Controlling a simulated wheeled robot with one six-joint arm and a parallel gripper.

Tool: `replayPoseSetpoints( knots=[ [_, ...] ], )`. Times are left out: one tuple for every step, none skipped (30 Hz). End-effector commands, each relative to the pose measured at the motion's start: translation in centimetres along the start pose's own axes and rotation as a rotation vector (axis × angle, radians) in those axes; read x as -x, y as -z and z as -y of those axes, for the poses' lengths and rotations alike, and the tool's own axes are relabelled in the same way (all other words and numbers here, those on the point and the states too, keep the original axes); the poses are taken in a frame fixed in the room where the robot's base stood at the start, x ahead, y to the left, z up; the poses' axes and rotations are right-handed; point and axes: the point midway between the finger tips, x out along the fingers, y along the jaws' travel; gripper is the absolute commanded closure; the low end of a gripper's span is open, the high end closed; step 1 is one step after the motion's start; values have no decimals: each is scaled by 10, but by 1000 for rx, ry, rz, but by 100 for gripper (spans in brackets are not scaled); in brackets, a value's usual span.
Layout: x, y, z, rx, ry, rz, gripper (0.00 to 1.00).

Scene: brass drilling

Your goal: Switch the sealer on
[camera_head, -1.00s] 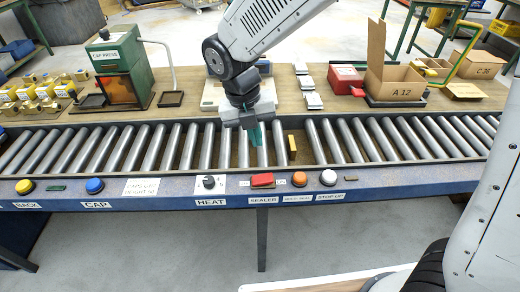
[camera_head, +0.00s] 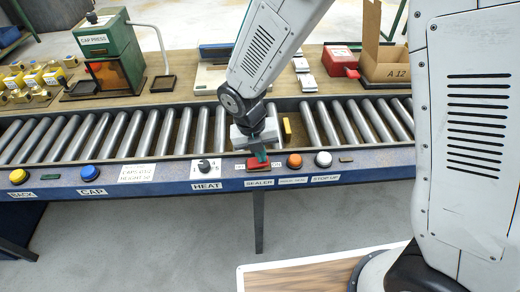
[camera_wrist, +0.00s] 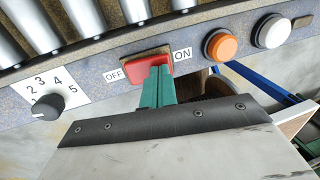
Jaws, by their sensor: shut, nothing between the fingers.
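The sealer switch is a red rocker (camera_head: 257,163) on the blue front rail, above the SEALER label (camera_head: 259,183). In the wrist view the red rocker (camera_wrist: 133,67) lies between an OFF label (camera_wrist: 113,75) on its left and an ON label (camera_wrist: 183,54) on its right. My gripper (camera_head: 262,155) is shut and empty, with its green fingers pointing down at the switch. In the wrist view the fingertips (camera_wrist: 160,70) overlap the rocker's right part, on the ON side. I cannot tell whether they touch it. The fingers hide part of the rocker.
A numbered HEAT knob (camera_head: 205,165) is left of the switch. An orange button (camera_head: 294,161) and a white button (camera_head: 323,159) are close on its right. Metal rollers (camera_head: 160,135) run behind the rail, with a yellow piece (camera_head: 287,129) among them.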

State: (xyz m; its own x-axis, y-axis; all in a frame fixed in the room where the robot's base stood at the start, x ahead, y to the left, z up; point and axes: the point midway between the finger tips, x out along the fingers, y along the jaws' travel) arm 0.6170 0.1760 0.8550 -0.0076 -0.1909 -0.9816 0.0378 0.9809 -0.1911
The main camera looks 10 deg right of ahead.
Motion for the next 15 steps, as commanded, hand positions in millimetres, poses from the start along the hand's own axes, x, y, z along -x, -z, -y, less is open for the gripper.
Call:
replayPoseSetpoints(
  knots=[
    [0,0,0,0,0,0,100],
    [0,0,0,0,0,0,100],
    [0,0,0,0,0,0,100],
    [0,0,0,0,0,0,100],
    [0,0,0,0,0,0,100],
    [-3,0,1,0,0,-1,100],
    [-5,0,2,-1,0,-1,100],
    [-6,0,3,-1,0,0,100],
    [-6,0,2,-1,-1,1,100],
    [-6,0,2,-1,-1,1,100],
    [-6,0,2,0,-1,0,100],
    [-6,0,2,0,-1,0,100],
    [-6,0,2,0,-1,0,100],
    [-6,0,2,0,-1,0,100],
    [-6,0,1,0,-1,0,100]
  ],
)
